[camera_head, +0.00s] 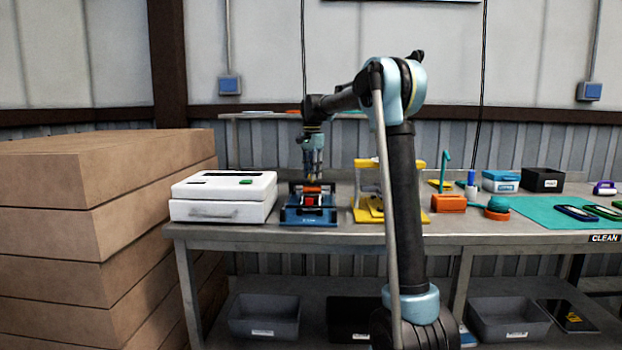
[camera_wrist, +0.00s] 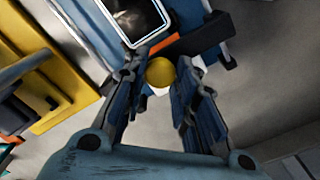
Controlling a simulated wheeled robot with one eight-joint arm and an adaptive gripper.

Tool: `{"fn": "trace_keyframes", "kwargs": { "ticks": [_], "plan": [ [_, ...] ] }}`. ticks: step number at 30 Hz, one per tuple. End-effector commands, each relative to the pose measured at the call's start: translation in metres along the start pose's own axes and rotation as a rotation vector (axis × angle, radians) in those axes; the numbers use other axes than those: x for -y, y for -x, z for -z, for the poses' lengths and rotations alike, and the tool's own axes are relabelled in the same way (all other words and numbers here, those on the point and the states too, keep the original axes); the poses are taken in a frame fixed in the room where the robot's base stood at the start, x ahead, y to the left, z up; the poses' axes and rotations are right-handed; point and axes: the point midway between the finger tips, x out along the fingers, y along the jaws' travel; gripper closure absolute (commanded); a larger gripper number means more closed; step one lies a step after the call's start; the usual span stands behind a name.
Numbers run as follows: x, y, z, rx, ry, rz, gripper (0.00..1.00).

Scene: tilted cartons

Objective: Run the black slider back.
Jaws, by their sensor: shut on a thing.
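A blue-based device (camera_head: 309,222) with black upper parts and a red block (camera_head: 312,200) stands on the workbench, right of the white case. In the wrist view, a black bar (camera_wrist: 212,36) lies across the device's blue frame (camera_wrist: 87,28), beside an orange strip and a dark framed panel. I take this bar as the black slider, though its full outline is hidden. My gripper (camera_head: 314,178) points down over the device. In the wrist view, my gripper (camera_wrist: 158,88) has its fingers on either side of a round yellow knob (camera_wrist: 160,71) and is shut on it.
A white case (camera_head: 222,198) stands close on the left and a yellow-framed stand (camera_head: 364,214) close on the right. Farther right are an orange block (camera_head: 449,204), a teal mat (camera_head: 540,219) and small boxes. Stacked cartons (camera_head: 70,220) fill the far left.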

Motion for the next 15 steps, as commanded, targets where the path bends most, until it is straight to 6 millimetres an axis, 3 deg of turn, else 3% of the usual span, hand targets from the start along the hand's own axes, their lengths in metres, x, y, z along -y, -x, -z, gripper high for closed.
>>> {"fn": "trace_keyframes", "kwargs": {
  "ticks": [6, 15],
  "plan": [
    [0.019, 0.0, 0.018, 0.0, 0.001, 0.001, 1.0],
    [0.027, 0.0, 0.026, -0.001, 0.001, 0.003, 1.0]
  ]
}}
